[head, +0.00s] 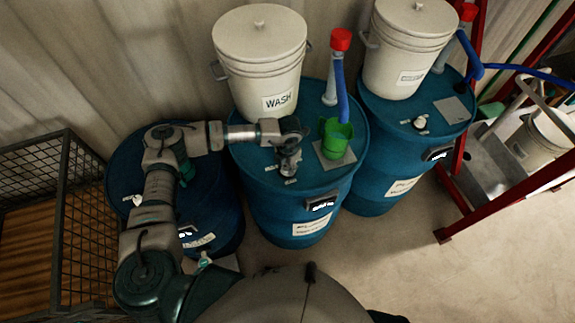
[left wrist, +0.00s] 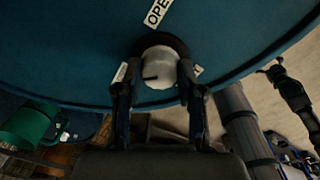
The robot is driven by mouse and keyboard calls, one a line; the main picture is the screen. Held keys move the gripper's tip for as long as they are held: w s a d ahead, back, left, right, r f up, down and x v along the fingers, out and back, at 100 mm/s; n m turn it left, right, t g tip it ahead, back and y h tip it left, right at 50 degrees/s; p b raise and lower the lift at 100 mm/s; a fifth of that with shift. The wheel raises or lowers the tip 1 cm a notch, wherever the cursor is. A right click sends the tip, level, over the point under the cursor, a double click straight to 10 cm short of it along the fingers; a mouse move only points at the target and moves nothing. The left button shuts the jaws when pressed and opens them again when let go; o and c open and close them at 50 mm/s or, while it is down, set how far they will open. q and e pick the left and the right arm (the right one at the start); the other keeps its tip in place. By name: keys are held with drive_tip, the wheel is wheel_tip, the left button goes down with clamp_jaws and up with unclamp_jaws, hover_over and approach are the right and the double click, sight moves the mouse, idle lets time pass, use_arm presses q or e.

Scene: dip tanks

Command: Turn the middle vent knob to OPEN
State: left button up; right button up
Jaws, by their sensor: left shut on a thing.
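The middle blue drum (head: 290,205) has a white bucket marked WASH and a green cup on its lid. My left gripper (head: 288,165) reaches down to the lid's front left and hides the knob there. In the left wrist view, the pale round vent knob (left wrist: 160,66) sits between the two fingers of my left gripper (left wrist: 158,95), which is shut on it. A dark line on the knob points toward the left of that picture. The OPEN label (left wrist: 157,13) lies beyond the knob. Smaller labels lie to either side, partly hidden.
The white WASH bucket (head: 262,60), green cup (head: 336,138) and red-capped tube (head: 339,40) stand close to my gripper. Another blue drum (head: 400,165) is at right, with its own knob (head: 420,122). A wire cage (head: 80,190) is at left; open floor is at lower right.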

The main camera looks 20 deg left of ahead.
use_arm(q)
drive_tip(key=shift+w+d, duration=0.1)
drive_tip(key=shift+d, duration=0.05)
drive_tip(key=shift+f+m+b, duration=0.1)
drive_tip(key=shift+m+b, duration=0.2)
drive_tip(key=shift+b, duration=0.25)
drive_tip(key=shift+a+m+b, duration=0.2)
drive_tip(key=shift+m+b, duration=0.1)
drive_tip(key=shift+b, duration=0.05)
drive_tip(key=m+b, duration=1.1)
drive_tip(key=b, duration=0.2)
drive_tip(key=shift+f, duration=0.1)
use_arm(e)
wheel_tip(320, 180, down, 15)
drive_tip(key=s, duration=0.2)
use_arm(q)
drive_tip(key=m+b, duration=0.4)
drive_tip(key=m, duration=0.1)
drive_tip(key=shift+h, duration=0.3)
drive_tip(key=shift+r+m+b, duration=0.25)
drive_tip(key=shift+m+b, duration=0.1)
drive_tip(key=shift+m, duration=0.15)
use_arm(e)
drive_tip(key=w+a+r, duration=0.1)
drive_tip(key=w+r, duration=0.1)
drive_tip(key=w, duration=0.5)
drive_tip(key=w+r, duration=0.3)
drive_tip(key=w, duration=0.4)
drive_tip(key=shift+a, duration=0.35)
